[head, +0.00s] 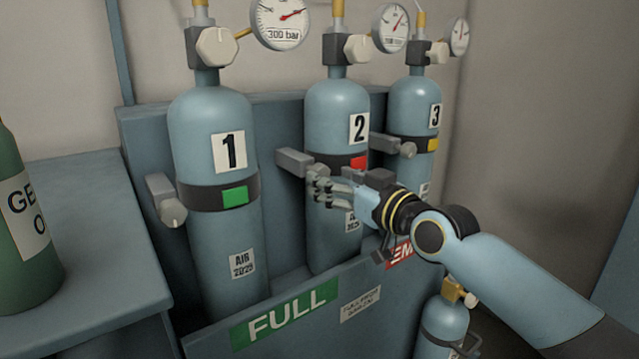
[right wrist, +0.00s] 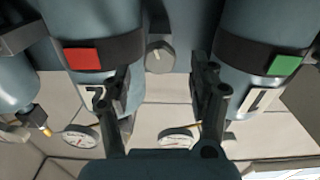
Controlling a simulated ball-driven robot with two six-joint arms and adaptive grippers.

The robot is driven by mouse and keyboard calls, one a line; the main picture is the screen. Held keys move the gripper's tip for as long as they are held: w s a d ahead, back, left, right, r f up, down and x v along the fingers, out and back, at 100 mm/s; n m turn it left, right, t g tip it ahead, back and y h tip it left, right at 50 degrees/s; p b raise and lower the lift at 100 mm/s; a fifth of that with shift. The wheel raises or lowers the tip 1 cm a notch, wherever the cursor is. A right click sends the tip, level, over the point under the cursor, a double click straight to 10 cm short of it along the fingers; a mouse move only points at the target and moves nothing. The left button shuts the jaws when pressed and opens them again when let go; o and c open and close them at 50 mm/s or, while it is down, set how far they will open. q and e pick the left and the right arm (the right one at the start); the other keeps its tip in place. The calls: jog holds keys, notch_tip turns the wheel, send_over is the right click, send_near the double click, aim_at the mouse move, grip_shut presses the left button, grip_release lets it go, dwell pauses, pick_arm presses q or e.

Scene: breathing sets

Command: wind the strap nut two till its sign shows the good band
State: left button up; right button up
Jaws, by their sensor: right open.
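Bottle two (head: 340,105) is a blue cylinder in the middle of the rack, held by a dark strap. Its sign (head: 358,162) is red, and shows red in the right wrist view too (right wrist: 84,59). The bracket of strap nut two (head: 293,161) sticks out to the left of the bottle. The grey round nut (right wrist: 160,54) shows in the right wrist view, between and beyond my fingers; in the head view my fingers hide most of it. My right gripper (head: 322,186) is open around the front of the nut, with no contact visible. My left gripper is not in view.
Bottle one (head: 212,130) has a green sign (head: 235,195) and its own nut (head: 173,212). Bottle three (head: 414,95) has a yellow sign (head: 433,145). A rack front panel marked FULL (head: 287,312) stands below. A green bottle (head: 22,235) is at the left.

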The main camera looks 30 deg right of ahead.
aim_at(320, 173)
jog(key=shift+w+a+b, duration=0.2)
jog(key=shift+w, duration=1)
jog(key=shift+w+a+b, duration=0.15)
jog(key=shift+w, duration=1)
jog(key=shift+c, duration=0.4)
